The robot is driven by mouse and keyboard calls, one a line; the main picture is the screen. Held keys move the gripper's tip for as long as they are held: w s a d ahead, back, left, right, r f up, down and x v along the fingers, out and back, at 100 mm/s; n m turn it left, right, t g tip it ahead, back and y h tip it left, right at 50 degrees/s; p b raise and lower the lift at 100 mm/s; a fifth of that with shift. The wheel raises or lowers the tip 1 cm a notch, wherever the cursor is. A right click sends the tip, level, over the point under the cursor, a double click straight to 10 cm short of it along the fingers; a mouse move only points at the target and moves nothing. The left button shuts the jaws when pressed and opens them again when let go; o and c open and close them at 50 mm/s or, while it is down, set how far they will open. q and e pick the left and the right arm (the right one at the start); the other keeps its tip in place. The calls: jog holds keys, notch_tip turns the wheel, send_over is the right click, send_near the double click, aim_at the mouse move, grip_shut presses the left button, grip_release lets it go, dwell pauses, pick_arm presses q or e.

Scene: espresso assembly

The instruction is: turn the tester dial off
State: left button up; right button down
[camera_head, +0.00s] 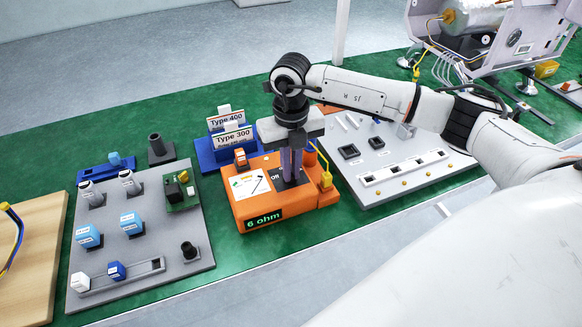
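The orange tester (300,214) stands on the green table mat, and its green display (263,220) reads "6 ohm". A white label with a line drawing (249,186) is on its top. My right gripper (291,178) points down over the tester's top, with its fingers low at the dial's place. The gripper hides the dial, so its setting and any contact cannot be seen. Part of a dark dial marking shows beside the fingers. The gap between the fingers is too small to tell. My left gripper is not in view.
A grey parts board (150,240) with blue, white and dark pieces lies left. Blue holders labelled Type 400 and Type 300 (208,155) stand behind the tester. A yellow probe (326,178) is at its right side. A light grey board (405,180) lies right, under my arm.

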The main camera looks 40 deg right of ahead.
jog(key=shift+n+b, duration=0.3)
jog(key=n+b, duration=0.1)
jog(key=n, duration=0.1)
jog(key=n+b, duration=0.1)
jog(key=n, duration=0.1)
jog(key=shift+d+f+n, duration=0.1)
jog(key=shift+d+n, duration=0.1)
jog(key=shift+n, duration=0.1)
jog(key=n+b, duration=0.1)
jog(key=n, duration=0.2)
jog(key=n+b, duration=0.2)
jog(key=n, duration=0.1)
jog(key=shift+w+d, duration=0.15)
jog(key=shift+d, duration=0.05)
jog(key=shift+n, duration=0.3)
jog(key=c, duration=1.9)
grip_release()
jog(key=shift+o, duration=0.2)
jog(key=shift+r, duration=0.2)
